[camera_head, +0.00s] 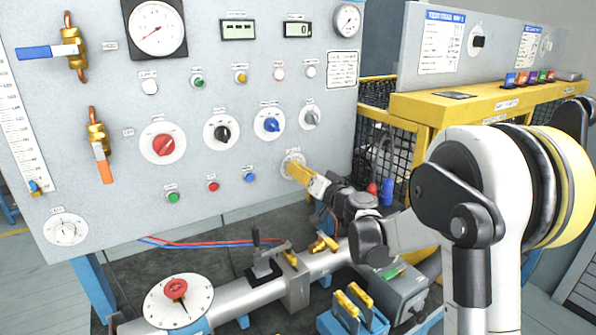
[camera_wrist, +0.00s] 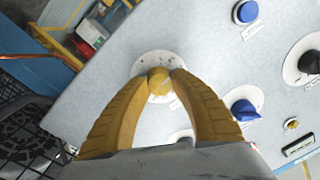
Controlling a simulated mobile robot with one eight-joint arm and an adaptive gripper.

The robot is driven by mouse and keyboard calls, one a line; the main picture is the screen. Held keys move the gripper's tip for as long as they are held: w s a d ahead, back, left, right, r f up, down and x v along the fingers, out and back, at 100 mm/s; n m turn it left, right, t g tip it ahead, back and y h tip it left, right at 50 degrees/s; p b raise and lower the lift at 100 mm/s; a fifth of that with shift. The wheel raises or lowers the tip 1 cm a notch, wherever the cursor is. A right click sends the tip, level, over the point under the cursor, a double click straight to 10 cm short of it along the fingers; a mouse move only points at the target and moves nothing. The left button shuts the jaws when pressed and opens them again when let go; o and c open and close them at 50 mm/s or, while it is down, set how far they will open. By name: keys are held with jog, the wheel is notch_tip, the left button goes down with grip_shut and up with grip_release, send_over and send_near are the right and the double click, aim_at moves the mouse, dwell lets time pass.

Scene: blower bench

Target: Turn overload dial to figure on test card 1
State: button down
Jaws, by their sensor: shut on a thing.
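A small dial with a white scale plate (camera_head: 291,158) sits at the lower right of the grey panel in the head view. Its plate (camera_wrist: 150,64) and yellowish knob (camera_wrist: 159,84) show in the wrist view. My gripper (camera_head: 297,172) is at this dial. In the wrist view, the yellow fingers of my gripper (camera_wrist: 159,80) are shut on the knob, one on each side. The dial's label and pointer setting cannot be read. Two blue-headed printed cards, a left one (camera_head: 441,42) and a right one (camera_head: 530,45), hang at the back right; their figures are too small to read.
Red (camera_head: 163,145), black (camera_head: 222,133), blue (camera_head: 270,124) and grey (camera_head: 311,117) knobs stand above the gripped dial. A blue button (camera_head: 249,177) is to its left. A pipe with valves (camera_head: 297,285) runs below. A yellow bench (camera_head: 440,106) stands right of the panel.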

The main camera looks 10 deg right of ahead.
jog(key=m, duration=1.2)
jog(key=m+h, duration=0.1)
jog(key=m, duration=1.1)
jog(key=shift+a+t+h, duration=0.1)
jog(key=shift+t+h, duration=0.2)
jog(key=shift+r+m, duration=0.1)
jog(key=shift+m, duration=0.2)
jog(key=c, duration=1.1)
grip_release()
jog(key=shift+o, duration=0.2)
jog(key=v, duration=1.2)
